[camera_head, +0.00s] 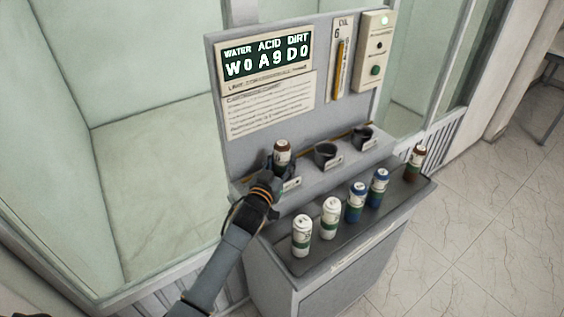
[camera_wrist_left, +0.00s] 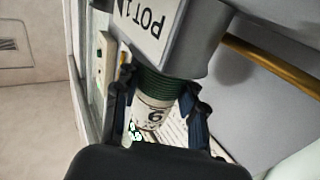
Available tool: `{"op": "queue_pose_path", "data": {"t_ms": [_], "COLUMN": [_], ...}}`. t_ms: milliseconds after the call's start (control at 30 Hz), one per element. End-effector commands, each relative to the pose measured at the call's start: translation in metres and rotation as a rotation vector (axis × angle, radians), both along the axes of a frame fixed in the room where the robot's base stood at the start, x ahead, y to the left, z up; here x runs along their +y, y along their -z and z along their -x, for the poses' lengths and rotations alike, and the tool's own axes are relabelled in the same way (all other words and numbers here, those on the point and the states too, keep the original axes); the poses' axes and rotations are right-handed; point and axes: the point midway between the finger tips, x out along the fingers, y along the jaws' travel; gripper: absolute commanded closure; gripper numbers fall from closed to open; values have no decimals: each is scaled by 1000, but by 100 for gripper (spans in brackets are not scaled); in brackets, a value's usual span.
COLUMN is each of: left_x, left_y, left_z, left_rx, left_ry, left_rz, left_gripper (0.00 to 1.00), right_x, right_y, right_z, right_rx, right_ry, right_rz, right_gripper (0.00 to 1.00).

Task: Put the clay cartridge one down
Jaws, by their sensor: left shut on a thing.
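In the left wrist view the fingers (camera_wrist_left: 160,97) grip both sides of the cartridge (camera_wrist_left: 152,112), which shows a dark green ribbed band and a printed digit. Its banded end meets a grey holder (camera_wrist_left: 190,45) labelled POT1. The gripper hides the lower part in the head view, and I cannot tell how deep it sits.
Two dark empty-looking pots (camera_head: 326,153) (camera_head: 362,138) stand to the right. On the front shelf are two white-and-green cartridges (camera_head: 302,236) (camera_head: 331,218), two blue-topped ones (camera_head: 356,202) (camera_head: 378,187) and another brown-topped one (camera_head: 416,163). A display panel (camera_head: 266,55) rises behind.

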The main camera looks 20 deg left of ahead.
Motion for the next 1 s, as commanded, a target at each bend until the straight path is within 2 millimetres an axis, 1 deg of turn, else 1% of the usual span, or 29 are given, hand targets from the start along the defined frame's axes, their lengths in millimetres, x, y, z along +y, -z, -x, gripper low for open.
{"op": "queue_pose_path", "data": {"t_ms": [67,100,200,500,567,667,733,867,1000], "left_x": [0,0,0,0,0,0,1,3,5], "left_y": [-2,-1,-1,-2,-6,-18,-11,-10,-10], "left_z": [0,0,0,0,0,0,10,36,68], "left_rx": [-4,-1,-2,-3,-3,-3,-1,-1,-1], "left_ry": [0,0,0,0,0,0,0,1,1], "left_rz": [1,1,1,1,1,1,1,0,1], "left_gripper": [100,55,36,36,36,36,36,36,36], "right_x": [0,0,1,12,13,13,13,11,8], "right_y": [0,0,0,-1,-3,-13,-6,0,6], "right_z": [1,1,1,1,1,1,1,1,1], "right_rx": [1,1,1,1,1,1,1,2,1], "right_ry": [1,1,1,5,6,5,5,3,2], "right_rz": [0,0,-1,-15,-16,-16,-16,-12,-9], "right_gripper": [60,60,60,60,60,60,60,60,60]}}
